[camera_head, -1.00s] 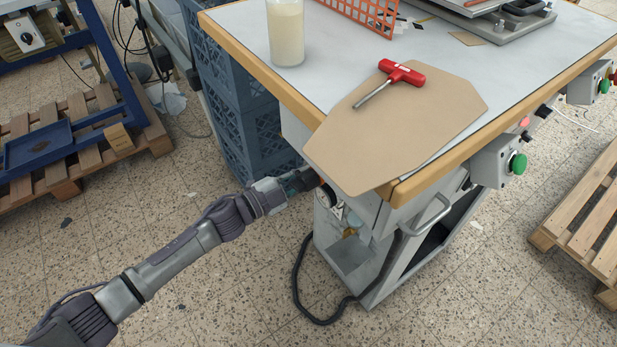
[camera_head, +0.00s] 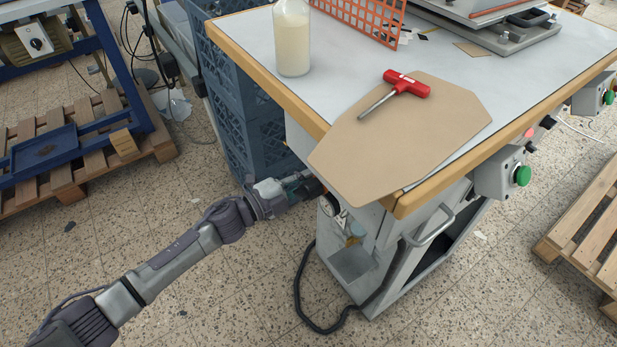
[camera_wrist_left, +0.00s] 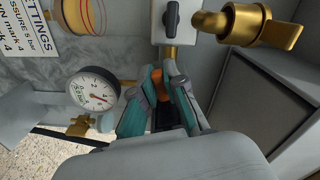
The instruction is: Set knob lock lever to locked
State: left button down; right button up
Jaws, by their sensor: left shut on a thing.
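My left gripper (camera_head: 312,186) is at the side of the press cabinet, below the table's corner. In the left wrist view the fingers (camera_wrist_left: 170,84) are shut on a small orange part (camera_wrist_left: 158,82), mostly hidden between them. I cannot tell whether this is the knob lock lever or the knob, nor its setting. Just above the fingers is a pale block (camera_wrist_left: 184,44) with a dark handle (camera_wrist_left: 171,16). My right gripper is in neither view.
A round pressure gauge (camera_wrist_left: 93,92), a brass valve (camera_wrist_left: 250,26) and a settings label (camera_wrist_left: 30,28) surround the gripper. On the table (camera_head: 240,35) lie a brown board (camera_head: 420,140) and a red-handled tool (camera_head: 408,84). Blue crates (camera_head: 240,110) stand left of the cabinet.

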pick_arm(q)
jog(key=c, duration=1.2)
grip_release()
jog(key=v, duration=1.2)
